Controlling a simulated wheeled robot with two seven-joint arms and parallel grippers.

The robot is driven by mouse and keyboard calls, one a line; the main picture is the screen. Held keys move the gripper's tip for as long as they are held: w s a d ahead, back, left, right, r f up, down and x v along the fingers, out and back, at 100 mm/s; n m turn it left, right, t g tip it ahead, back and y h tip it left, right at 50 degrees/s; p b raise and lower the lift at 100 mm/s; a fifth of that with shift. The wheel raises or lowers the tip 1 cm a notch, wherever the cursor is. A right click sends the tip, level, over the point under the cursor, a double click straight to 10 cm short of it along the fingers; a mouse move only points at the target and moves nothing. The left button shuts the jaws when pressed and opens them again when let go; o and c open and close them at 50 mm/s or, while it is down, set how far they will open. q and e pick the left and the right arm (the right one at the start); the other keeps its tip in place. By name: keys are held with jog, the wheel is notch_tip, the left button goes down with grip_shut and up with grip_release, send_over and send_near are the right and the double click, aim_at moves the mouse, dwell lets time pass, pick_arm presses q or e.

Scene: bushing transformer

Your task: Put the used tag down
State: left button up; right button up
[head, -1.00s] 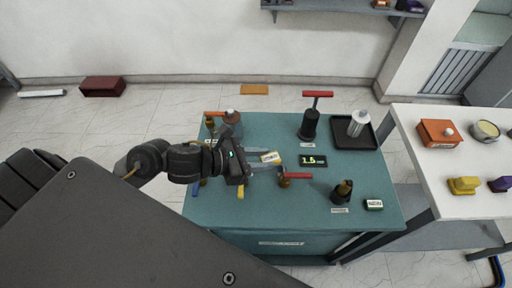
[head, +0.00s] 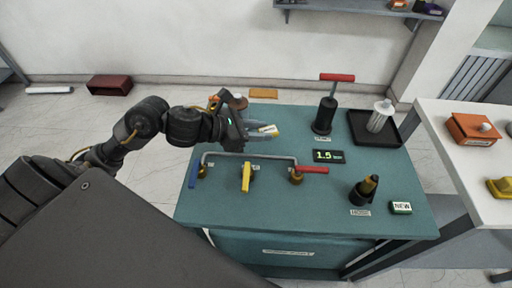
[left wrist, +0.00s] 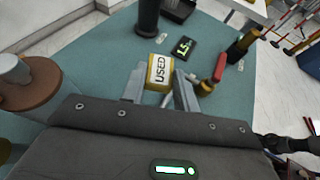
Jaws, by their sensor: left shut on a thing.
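The used tag (left wrist: 158,73) is a yellow block with a white face reading "USED". My left gripper (left wrist: 160,88) is shut on it, with the tag between the fingertips in the left wrist view. In the head view the tag (head: 268,130) is at the end of my left gripper (head: 262,132), over the back left part of the teal table (head: 290,220). I cannot tell how high it is above the table. The green "NEW" tag (head: 401,208) lies at the table's front right. My right gripper does not show.
A pipe with blue, yellow (head: 247,177) and red handles is at the front left. A black pump (head: 324,115) with a red handle, a display reading 1.5 (head: 328,156) and a dark tray (head: 361,120) stand to the right. The middle front is clear.

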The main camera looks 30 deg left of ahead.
pick_arm(q)
send_over(255, 144)
notch_tip(255, 144, down, 5)
jog(key=shift+d+r, duration=0.1)
notch_tip(255, 144, down, 3)
jog(key=shift+r+p, duration=0.1)
jog(key=shift+p, duration=0.4)
jog(key=shift+f, duration=0.25)
jog(key=shift+f+b, duration=0.1)
jog(key=shift+b, duration=0.25)
jog(key=o, duration=0.9)
jog(key=shift+o, duration=0.2)
